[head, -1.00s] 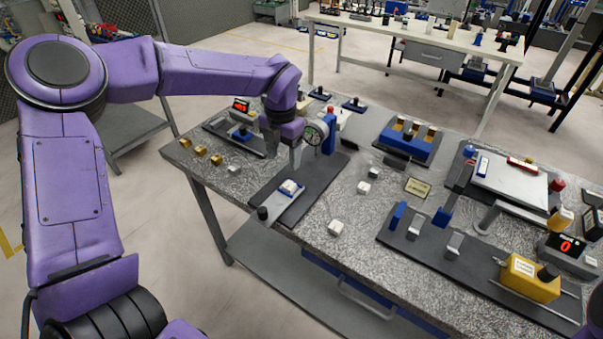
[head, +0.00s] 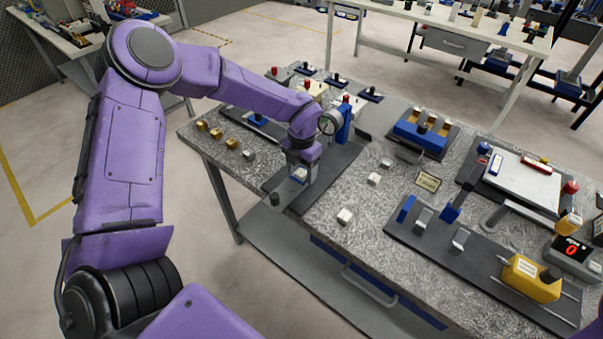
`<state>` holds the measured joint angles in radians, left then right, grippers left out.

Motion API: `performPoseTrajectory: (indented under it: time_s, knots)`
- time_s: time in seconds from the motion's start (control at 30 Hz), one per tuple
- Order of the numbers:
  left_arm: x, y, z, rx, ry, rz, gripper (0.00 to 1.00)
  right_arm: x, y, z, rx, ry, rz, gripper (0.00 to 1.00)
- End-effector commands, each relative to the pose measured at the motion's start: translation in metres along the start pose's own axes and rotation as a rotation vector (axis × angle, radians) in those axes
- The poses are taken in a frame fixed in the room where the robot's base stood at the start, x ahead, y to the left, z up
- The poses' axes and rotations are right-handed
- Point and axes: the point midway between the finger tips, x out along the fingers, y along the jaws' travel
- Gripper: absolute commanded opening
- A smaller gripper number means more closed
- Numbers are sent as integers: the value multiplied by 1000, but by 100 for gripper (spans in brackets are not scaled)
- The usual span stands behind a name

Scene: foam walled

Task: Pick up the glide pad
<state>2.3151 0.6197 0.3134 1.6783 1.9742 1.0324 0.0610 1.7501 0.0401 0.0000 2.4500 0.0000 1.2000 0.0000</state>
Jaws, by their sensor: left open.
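A small white block, which I take to be the glide pad (head: 298,176), sits on the dark plate of the dial gauge stand (head: 335,165) near the left end of the table. My left gripper (head: 299,170) is open and points down right over this block, partly hiding it. I cannot tell whether the fingers touch it. Similar loose white blocks lie on the granite top, one near the front edge (head: 345,216) and another farther back (head: 374,178). My right gripper is out of view.
The round dial gauge (head: 328,123) and its blue post (head: 344,122) stand just right of my left wrist. Several brass blocks (head: 216,134) lie to the left. A dark rail plate with a yellow block (head: 530,277) fills the front right.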

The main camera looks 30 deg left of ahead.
Motion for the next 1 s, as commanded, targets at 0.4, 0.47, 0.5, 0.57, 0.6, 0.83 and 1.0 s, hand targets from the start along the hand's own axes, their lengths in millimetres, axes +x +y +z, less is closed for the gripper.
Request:
performPoseTrajectory:
  time_s: [0.4,0.47,0.5,0.57,0.6,0.83,1.0]
  knots:
    - [0,0,0,0,0,0,0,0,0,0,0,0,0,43]
    - [-1,0,0,0,0,0,0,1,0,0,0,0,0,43]
    - [-2,0,0,0,0,0,0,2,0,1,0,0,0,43]
    - [-4,0,0,-1,-1,-1,0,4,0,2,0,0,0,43]
    - [-8,0,0,-1,-3,-1,0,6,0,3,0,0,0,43]
    - [-56,-6,-21,1,-9,-3,0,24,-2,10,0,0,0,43]
    - [-96,-18,-67,3,-6,-3,0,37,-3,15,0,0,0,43]
